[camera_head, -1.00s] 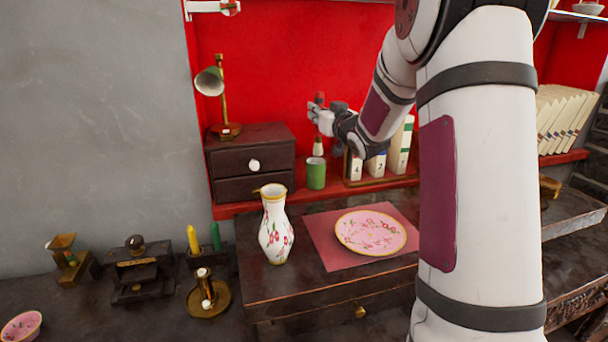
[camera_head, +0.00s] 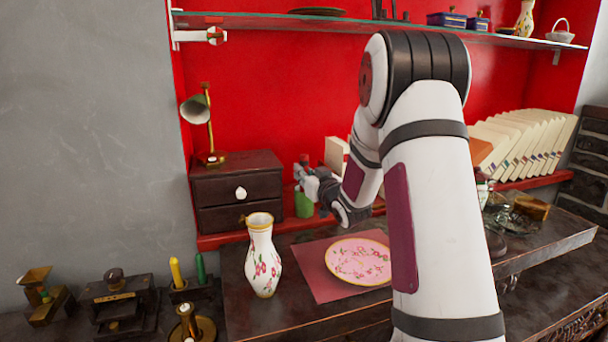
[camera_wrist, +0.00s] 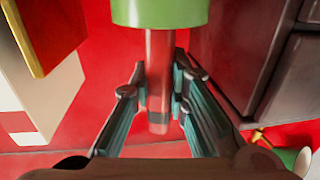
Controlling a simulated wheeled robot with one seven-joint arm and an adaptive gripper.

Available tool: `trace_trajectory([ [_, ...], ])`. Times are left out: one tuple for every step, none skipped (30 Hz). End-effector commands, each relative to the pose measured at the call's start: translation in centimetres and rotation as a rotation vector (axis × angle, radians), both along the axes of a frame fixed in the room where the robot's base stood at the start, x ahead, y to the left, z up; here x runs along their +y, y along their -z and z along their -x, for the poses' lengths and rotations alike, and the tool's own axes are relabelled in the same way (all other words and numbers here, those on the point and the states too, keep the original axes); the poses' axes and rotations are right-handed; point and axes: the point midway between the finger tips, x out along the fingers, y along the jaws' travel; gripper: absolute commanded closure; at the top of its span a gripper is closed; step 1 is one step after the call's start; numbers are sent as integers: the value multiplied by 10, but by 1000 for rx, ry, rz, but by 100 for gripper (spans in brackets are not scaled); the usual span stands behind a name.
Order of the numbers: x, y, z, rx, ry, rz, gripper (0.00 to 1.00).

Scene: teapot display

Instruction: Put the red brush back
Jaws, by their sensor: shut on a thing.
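The red brush (camera_wrist: 158,85) is held by its handle between the two fingers of my gripper (camera_wrist: 160,92), which is shut on it. In the head view my gripper (camera_head: 305,178) is just above the green cup (camera_head: 303,205), and the red end of the brush (camera_head: 304,158) shows above the fingers. The wrist view is upside down, with the green cup (camera_wrist: 160,10) at its top edge. The brush runs down to the cup's rim. Its lower end is hidden by the cup and appears to be inside it.
A dark drawer box (camera_head: 235,190) with a lamp (camera_head: 205,125) on it stands left of the cup. Books (camera_wrist: 40,85) stand on the other side. A flowered vase (camera_head: 262,258) and a pink plate (camera_head: 357,262) are on the desk in front.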

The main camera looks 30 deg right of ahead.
Motion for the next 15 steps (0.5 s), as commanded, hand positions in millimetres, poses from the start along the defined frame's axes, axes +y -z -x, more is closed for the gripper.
trace_trajectory([
  [0,-1,0,0,0,0,100],
  [0,-1,0,0,0,0,100],
  [0,0,0,0,0,0,100],
  [0,1,0,0,0,0,100],
  [0,2,0,0,0,0,100],
  [0,3,0,0,0,0,100],
  [0,3,0,0,0,0,83],
  [0,3,0,0,0,0,76],
  [0,2,0,0,0,0,67],
  [0,2,0,0,0,0,65],
  [0,2,0,0,0,0,65],
  [0,2,0,0,0,0,65],
  [0,2,0,0,0,0,65],
  [0,2,0,0,0,0,65],
  [0,2,0,0,0,0,65],
])
